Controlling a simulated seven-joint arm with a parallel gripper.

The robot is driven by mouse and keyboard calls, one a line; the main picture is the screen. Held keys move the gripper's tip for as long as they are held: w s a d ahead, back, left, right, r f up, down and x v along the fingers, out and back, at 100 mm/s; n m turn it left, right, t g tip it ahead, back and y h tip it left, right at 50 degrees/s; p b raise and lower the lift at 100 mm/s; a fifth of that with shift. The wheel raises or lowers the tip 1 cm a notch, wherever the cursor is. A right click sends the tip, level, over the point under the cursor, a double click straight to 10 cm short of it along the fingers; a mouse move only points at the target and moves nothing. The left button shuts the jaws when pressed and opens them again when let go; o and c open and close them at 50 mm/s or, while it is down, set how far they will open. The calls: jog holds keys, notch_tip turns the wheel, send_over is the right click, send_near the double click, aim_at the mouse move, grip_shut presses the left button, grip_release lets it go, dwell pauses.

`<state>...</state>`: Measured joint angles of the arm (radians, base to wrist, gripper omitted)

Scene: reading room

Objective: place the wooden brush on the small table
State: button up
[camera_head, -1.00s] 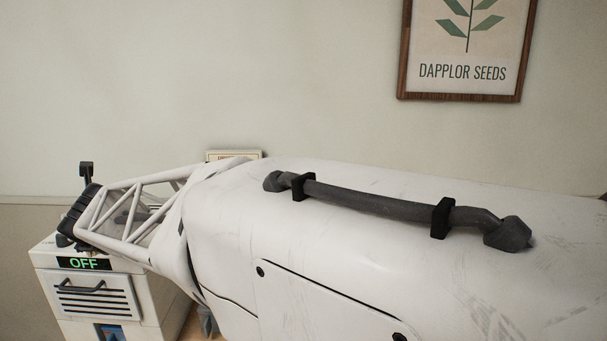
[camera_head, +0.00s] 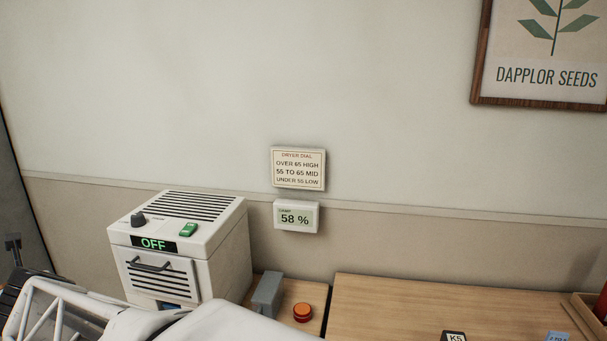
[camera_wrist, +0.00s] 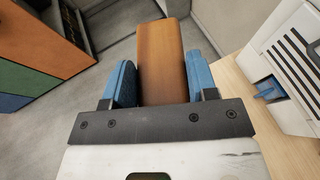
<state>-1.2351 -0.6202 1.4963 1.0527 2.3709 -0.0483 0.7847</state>
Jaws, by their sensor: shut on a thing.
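My gripper (camera_wrist: 162,88) has blue-padded fingers on both sides of a brown wooden block-shaped thing (camera_wrist: 162,50), which looks like the wooden brush. It is shut on it and holds it; the thing reaches away from the palm, and no bristles show. In the head view my arm crosses the lower left and the brush does not show. A light wooden top (camera_head: 262,272) lies under and beside the white dryer; I cannot tell whether it is the small table.
The white dryer (camera_head: 225,255) reads OFF; in the wrist view it stands at the right (camera_wrist: 290,60). A grey block (camera_head: 268,293) and orange button (camera_head: 303,312) are beside it. A longer wooden top (camera_head: 400,305) is mostly clear. A colored-panel cabinet (camera_wrist: 45,45) stands at left.

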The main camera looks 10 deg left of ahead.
jog(key=s+a+f+n+g, duration=0.1)
jog(key=s+a+f, duration=0.1)
jog(key=s, duration=0.6)
jog(key=s+a+f+n+g, duration=0.1)
jog(key=s+a+f, duration=0.2)
jog(key=s, duration=0.5)
jog(key=shift+y, duration=0.3)
jog(key=w+d+f, duration=0.4)
jog(key=w+d, duration=0.2)
jog(key=w, duration=0.3)
jog(key=w+d+f+m+t, duration=0.1)
jog(key=w+d+f, duration=0.2)
jog(key=w+d, duration=0.5)
jog(key=w+d+f, duration=0.4)
jog(key=w+d, duration=0.1)
jog(key=w, duration=0.5)
jog(key=w+d+f, duration=0.3)
jog(key=d, duration=0.7)
jog(key=w+d+f+m+t, duration=0.1)
jog(key=w+d+f, duration=0.2)
jog(key=d, duration=0.6)
jog(key=w+d+f, duration=0.3)
jog(key=d, duration=0.7)
jog(key=shift+d+t, duration=0.3)
jog(key=shift+d, duration=0.05)
jog(key=shift+w+f, duration=0.1)
jog(key=shift+f, duration=0.1)
